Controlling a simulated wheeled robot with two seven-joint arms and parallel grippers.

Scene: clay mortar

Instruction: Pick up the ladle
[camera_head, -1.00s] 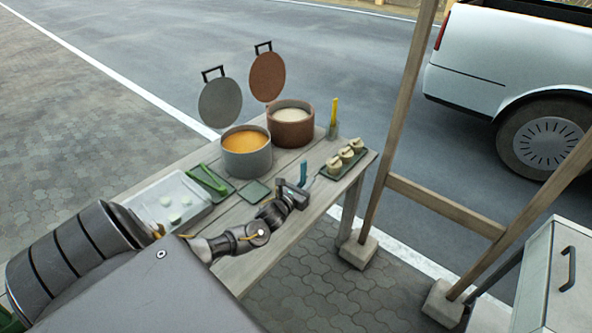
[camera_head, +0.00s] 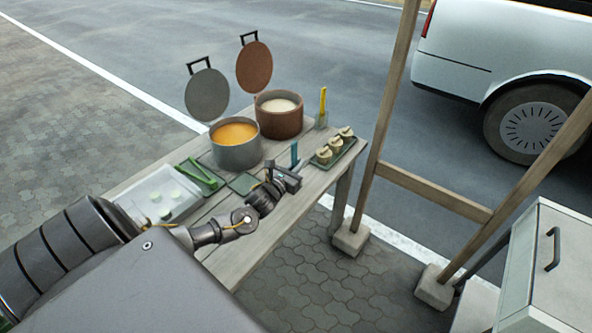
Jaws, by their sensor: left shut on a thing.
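My left gripper (camera_head: 290,178) is over the near right part of the wooden table, its arm coming in from the lower left. It is shut on a slim teal upright thing (camera_head: 294,154), which looks like the ladle's handle. The rest of this thing is hidden by the gripper, so I cannot tell its full shape or whether it touches the table. My right gripper is not in view.
A grey pot of orange soup (camera_head: 237,153) and a brown pot (camera_head: 279,123) stand behind, lids raised. A tray of buns (camera_head: 324,163), green tongs (camera_head: 203,174), a pale tray (camera_head: 143,187) and a cup with a yellow utensil (camera_head: 321,120) are nearby. A wooden post (camera_head: 386,115) stands right.

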